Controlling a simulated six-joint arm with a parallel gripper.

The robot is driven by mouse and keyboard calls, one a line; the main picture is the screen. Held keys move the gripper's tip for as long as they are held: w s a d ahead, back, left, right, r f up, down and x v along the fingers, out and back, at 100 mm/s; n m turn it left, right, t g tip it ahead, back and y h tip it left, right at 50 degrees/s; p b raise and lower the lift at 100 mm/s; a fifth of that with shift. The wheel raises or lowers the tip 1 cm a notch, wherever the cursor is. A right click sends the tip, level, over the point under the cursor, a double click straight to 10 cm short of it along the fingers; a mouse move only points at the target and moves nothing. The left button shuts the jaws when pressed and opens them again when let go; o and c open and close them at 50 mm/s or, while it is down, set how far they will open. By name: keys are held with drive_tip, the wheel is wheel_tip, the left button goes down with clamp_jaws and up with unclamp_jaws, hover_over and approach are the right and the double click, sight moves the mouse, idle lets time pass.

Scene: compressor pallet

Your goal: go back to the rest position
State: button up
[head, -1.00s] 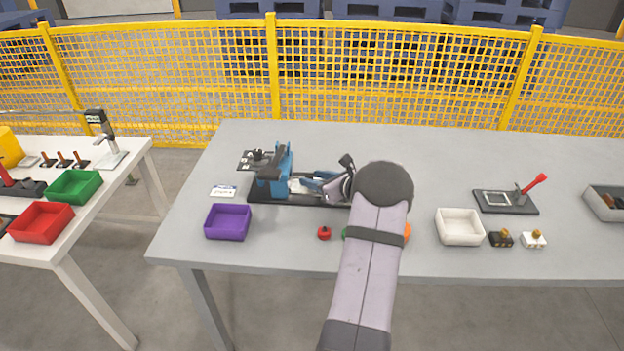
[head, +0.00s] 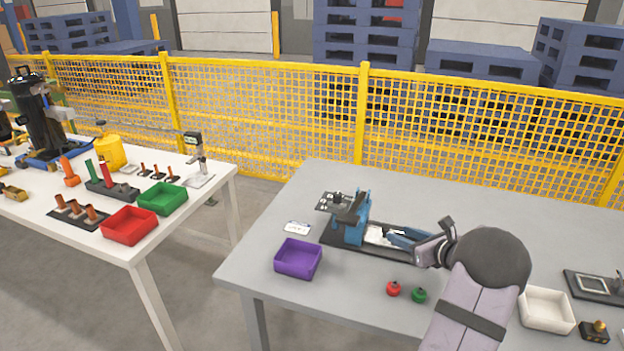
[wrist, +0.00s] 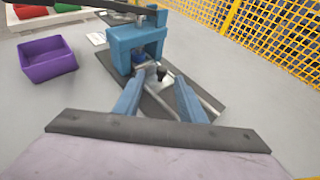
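My gripper (head: 400,236) is low over the right part of the dark base plate of a blue press-like fixture (head: 354,216). In the wrist view, the two blue fingers of my gripper (wrist: 158,82) stand apart with a clear gap and nothing held between them. The blue block of the fixture (wrist: 137,42) is just beyond the fingertips, and small metal and dark parts on the plate show in the gap. I cannot tell whether a finger touches the plate. My arm hides part of the table at the right.
A purple bin (head: 298,259) stands left of my gripper, with a white card (head: 297,228) behind it. Red (head: 393,289) and green (head: 419,295) knobs lie in front. A white bin (head: 546,310) is at the right. A yellow fence (head: 260,110) runs behind the tables.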

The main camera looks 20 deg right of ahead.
drive_tip(key=a+n+g+y+p, duration=0.1)
drive_tip(key=a+n, duration=0.1)
drive_tip(key=a, duration=0.3)
drive_tip(key=w+a+n+g+y, duration=0.1)
drive_tip(key=a+n, duration=0.2)
drive_tip(key=a, duration=0.2)
drive_tip(key=a+r+n+g+y+p, duration=0.1)
drive_tip(key=a+n+y, duration=0.1)
drive_tip(key=a, duration=0.4)
drive_tip(key=shift+w+r+p, duration=0.1)
drive_tip(key=shift+w+p, duration=0.1)
drive_tip(key=shift+p, duration=0.1)
drive_tip(key=s+a+n+g+p, duration=0.1)
drive_tip(key=s+a+n+g, duration=0.1)
drive_tip(key=s+a+n, duration=0.3)
drive_tip(key=s+a+r+n+g+y+p, duration=0.1)
drive_tip(key=s+a+n+g+p, duration=0.2)
drive_tip(key=a, duration=0.5)
drive_tip(key=s+a+n+g, duration=0.2)
drive_tip(key=a+n, duration=0.3)
drive_tip(key=a, duration=0.1)
drive_tip(key=s+a+r+n+g+h+p, duration=0.1)
drive_tip(key=s+a+n+h+p, duration=0.1)
drive_tip(key=s+n, duration=0.5)
drive_tip(key=s+a+r+n+g+h+p, duration=0.1)
drive_tip(key=s+a+n+g+h+p, duration=0.1)
drive_tip(key=s+n, duration=0.5)
drive_tip(key=shift+s+a+r+n+g+h, duration=0.15)
drive_tip(key=shift+a+r+n+g+h, duration=0.25)
drive_tip(key=shift+n, duration=0.7)
